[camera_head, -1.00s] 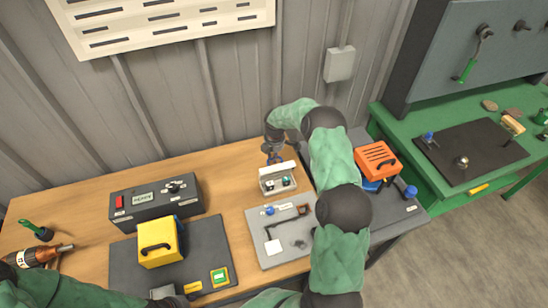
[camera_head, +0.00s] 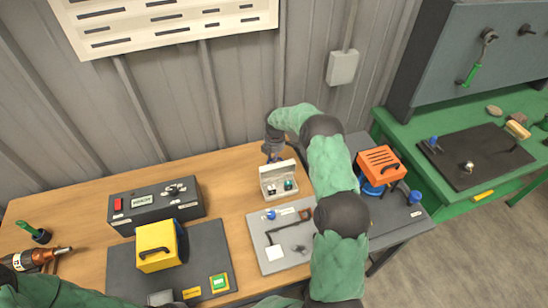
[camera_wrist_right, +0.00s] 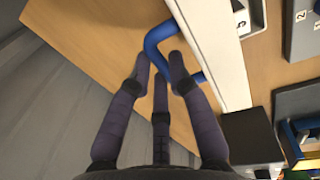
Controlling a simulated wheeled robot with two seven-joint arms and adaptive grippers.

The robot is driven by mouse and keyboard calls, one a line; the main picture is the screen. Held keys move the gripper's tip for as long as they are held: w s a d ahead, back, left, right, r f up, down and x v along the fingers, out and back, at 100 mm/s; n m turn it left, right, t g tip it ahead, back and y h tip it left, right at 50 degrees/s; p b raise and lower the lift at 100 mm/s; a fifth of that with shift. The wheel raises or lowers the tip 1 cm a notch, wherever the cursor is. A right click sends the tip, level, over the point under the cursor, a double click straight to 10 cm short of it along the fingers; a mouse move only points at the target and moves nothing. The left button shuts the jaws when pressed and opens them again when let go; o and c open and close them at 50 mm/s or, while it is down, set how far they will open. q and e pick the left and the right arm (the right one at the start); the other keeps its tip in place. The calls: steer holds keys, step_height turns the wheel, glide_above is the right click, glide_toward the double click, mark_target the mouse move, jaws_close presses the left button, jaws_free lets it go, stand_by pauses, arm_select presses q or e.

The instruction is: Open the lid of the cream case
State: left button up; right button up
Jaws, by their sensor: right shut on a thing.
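The cream case (camera_head: 279,195) stands on the wooden bench, near the wall, in the head view. Its lid (camera_head: 277,171) is raised at the back, and a dark and a green item show inside. My right gripper (camera_head: 272,155) is behind the lid. In the right wrist view its fingers (camera_wrist_right: 160,62) are shut on the blue handle (camera_wrist_right: 152,40) fixed to the cream lid (camera_wrist_right: 215,50). My left arm crosses the bottom left of the head view; its gripper is not visible.
A grey plate (camera_head: 262,258) with fittings lies in front of the case. A dark box (camera_head: 130,222) and a yellow case (camera_head: 155,245) stand left. An orange case (camera_head: 380,160) stands right, beyond my right arm. Bench between dark box and cream case is clear.

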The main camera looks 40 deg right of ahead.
steer(key=shift+w+d+f+b, duration=0.15)
steer(key=shift+w+f+b, duration=0.4)
steer(key=shift+b, duration=0.15)
